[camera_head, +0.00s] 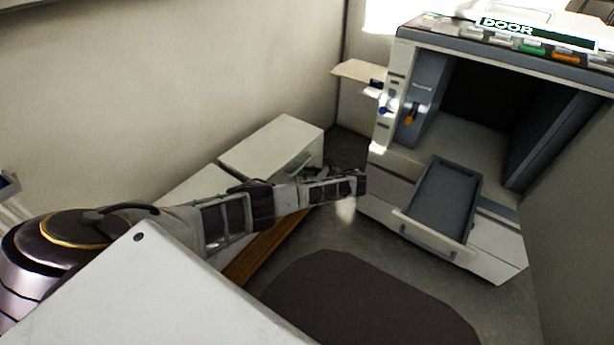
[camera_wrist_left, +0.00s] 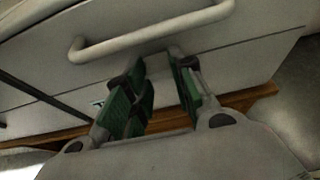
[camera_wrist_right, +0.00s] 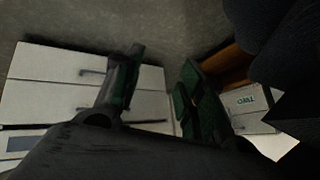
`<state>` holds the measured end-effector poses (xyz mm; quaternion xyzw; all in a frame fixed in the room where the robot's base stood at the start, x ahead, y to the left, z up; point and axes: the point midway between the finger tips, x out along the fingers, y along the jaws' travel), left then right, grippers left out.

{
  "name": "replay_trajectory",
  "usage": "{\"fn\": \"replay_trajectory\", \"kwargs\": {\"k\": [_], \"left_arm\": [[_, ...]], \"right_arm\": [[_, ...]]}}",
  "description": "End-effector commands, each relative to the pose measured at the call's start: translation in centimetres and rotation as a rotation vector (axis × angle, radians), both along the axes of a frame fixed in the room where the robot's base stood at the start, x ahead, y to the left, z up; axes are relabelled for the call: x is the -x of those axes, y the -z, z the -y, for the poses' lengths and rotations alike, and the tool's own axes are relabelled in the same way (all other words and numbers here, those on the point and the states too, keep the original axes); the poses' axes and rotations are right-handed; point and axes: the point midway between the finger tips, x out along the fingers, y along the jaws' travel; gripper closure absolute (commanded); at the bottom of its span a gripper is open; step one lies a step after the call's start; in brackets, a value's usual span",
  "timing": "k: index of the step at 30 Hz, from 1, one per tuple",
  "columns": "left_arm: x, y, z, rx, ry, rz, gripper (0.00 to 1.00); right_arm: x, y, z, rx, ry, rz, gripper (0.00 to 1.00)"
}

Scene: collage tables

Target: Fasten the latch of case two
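White cases stand on the floor along the wall in the head view, the far one (camera_head: 272,148) with a handle on its front. My left gripper (camera_head: 312,173) is beside that front. In the left wrist view my left gripper (camera_wrist_left: 158,65) is open and empty, its green-padded fingers just below a grey bar handle (camera_wrist_left: 150,34) on a white front (camera_wrist_left: 262,58). In the right wrist view my right gripper (camera_wrist_right: 160,68) is open and empty. Beyond it is a small white case front (camera_wrist_right: 262,120) with a label (camera_wrist_right: 245,100) that seems to read TWO. I cannot make out a latch.
A large grey-white machine (camera_head: 402,172) marked DOOR stands at the right with an open bay and a pulled-out drawer (camera_head: 440,200). A wooden base (camera_head: 255,252) runs below the cases. A dark mat (camera_head: 365,305) lies on the floor. A white surface (camera_head: 150,290) fills the near left.

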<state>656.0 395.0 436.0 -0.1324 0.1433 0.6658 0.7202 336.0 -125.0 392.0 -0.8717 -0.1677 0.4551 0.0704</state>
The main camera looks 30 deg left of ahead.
Motion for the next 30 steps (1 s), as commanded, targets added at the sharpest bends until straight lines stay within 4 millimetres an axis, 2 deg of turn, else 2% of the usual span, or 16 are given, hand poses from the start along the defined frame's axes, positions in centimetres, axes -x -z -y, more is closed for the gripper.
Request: {"fn": "replay_trajectory", "kwargs": {"k": [1, 3, 14, 21, 30], "left_arm": [[0.0, 0.0, 0.0, 0.000, 0.000, 0.000, 0.91], [0.0, 0.0, 0.0, 0.000, 0.000, 0.000, 0.99], [0.0, -0.3, -0.2, 0.027, -0.001, -0.004, 0.99], [0.0, -0.5, -0.5, 0.068, -0.001, -0.007, 0.99], [-0.1, -0.6, -0.9, 0.108, -0.002, -0.009, 0.99]], "right_arm": [[0.0, 0.0, 0.0, 0.000, 0.000, -0.001, 0.60], [0.1, 0.1, 0.0, 0.000, 0.000, -0.002, 0.60], [0.9, -0.4, 0.1, 0.012, -0.004, -0.029, 0.60], [1.1, -1.9, 0.4, 0.036, -0.008, -0.050, 0.60], [0.3, -4.3, 0.6, 0.051, -0.004, -0.047, 0.60]]}}
